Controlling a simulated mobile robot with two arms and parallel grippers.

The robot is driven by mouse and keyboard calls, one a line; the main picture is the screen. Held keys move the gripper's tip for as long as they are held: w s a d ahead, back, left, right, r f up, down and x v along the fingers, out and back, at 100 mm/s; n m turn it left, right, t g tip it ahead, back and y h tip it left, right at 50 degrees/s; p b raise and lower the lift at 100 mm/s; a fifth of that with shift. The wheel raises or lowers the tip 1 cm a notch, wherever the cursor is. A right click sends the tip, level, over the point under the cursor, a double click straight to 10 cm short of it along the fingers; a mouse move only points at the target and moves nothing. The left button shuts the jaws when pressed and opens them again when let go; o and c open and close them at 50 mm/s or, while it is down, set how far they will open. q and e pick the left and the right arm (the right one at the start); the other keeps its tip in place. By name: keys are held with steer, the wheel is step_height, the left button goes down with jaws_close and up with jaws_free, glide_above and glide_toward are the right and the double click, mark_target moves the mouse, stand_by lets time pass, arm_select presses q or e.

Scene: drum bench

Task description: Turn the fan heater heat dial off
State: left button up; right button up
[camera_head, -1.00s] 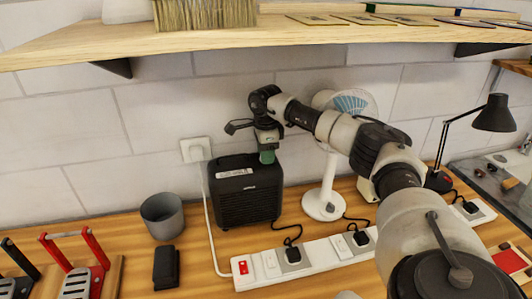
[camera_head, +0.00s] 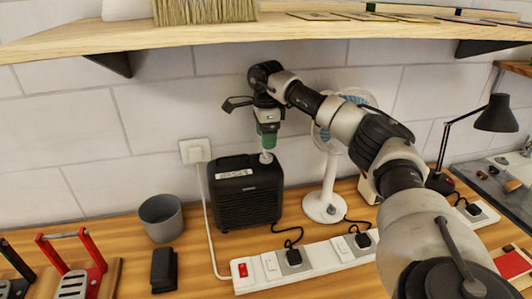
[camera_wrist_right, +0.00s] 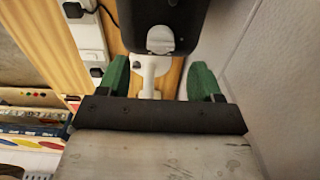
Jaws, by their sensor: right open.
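The black fan heater (camera_head: 248,203) stands on the wooden bench against the wall. Its pale heat dial (camera_head: 266,158) sits on top, near the right end. The dial also shows in the right wrist view (camera_wrist_right: 160,40), with a lighter raised bar across it. My right gripper (camera_head: 267,143) points down just above the dial. In the right wrist view its two green fingers (camera_wrist_right: 160,80) are spread apart with nothing held between them. The dial's markings are too small to read. My left gripper is not in view.
A white desk fan (camera_head: 325,205) stands right of the heater, partly behind my right arm. A grey cup (camera_head: 161,217) is at left. A white power strip (camera_head: 330,252) with plugs lies in front. A wooden shelf (camera_head: 300,30) hangs above.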

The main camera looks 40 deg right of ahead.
mark_target(266, 153)
steer(key=shift+r+b, duration=0.3)
steer(key=shift+r, duration=2.1)
